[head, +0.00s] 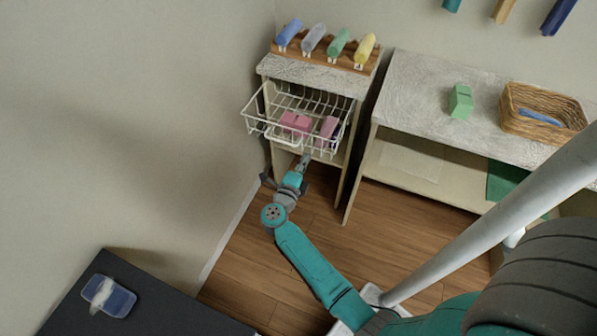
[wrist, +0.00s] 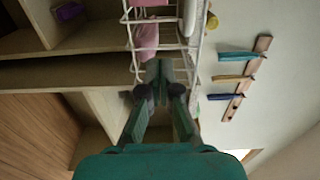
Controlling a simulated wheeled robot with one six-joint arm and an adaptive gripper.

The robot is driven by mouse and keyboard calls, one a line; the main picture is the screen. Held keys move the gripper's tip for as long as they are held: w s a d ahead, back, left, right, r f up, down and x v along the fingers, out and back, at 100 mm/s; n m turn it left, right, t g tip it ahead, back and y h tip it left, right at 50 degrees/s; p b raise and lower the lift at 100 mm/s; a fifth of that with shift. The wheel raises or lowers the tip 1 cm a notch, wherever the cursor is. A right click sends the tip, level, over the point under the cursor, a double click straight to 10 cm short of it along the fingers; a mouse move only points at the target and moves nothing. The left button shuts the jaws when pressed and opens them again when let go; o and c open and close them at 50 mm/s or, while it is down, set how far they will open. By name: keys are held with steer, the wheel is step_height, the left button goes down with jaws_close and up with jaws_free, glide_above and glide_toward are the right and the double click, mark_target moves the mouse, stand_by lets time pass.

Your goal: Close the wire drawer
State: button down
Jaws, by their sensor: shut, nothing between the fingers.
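The white wire drawer (head: 268,129) is pulled out of the small shelf unit (head: 313,77) in the head view. It holds a folded pink towel (head: 295,122) and a rolled pink towel (head: 327,129). My gripper (head: 304,160) is shut and empty, at the drawer's front, just below its right half. In the wrist view my gripper (wrist: 160,66) points at the wire drawer (wrist: 128,40), with its fingertips close to the wires. I cannot tell whether they touch.
Rolled towels (head: 312,38) sit on a wooden rack on the unit's top. To the right, a wider shelf (head: 420,75) carries a green block (head: 460,101) and a wicker basket (head: 548,115). A dark table (head: 150,315) with a blue container (head: 108,297) stands lower left. The wall is close on the left.

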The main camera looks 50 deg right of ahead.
mark_target(312, 146)
steer(key=shift+x, duration=1.95)
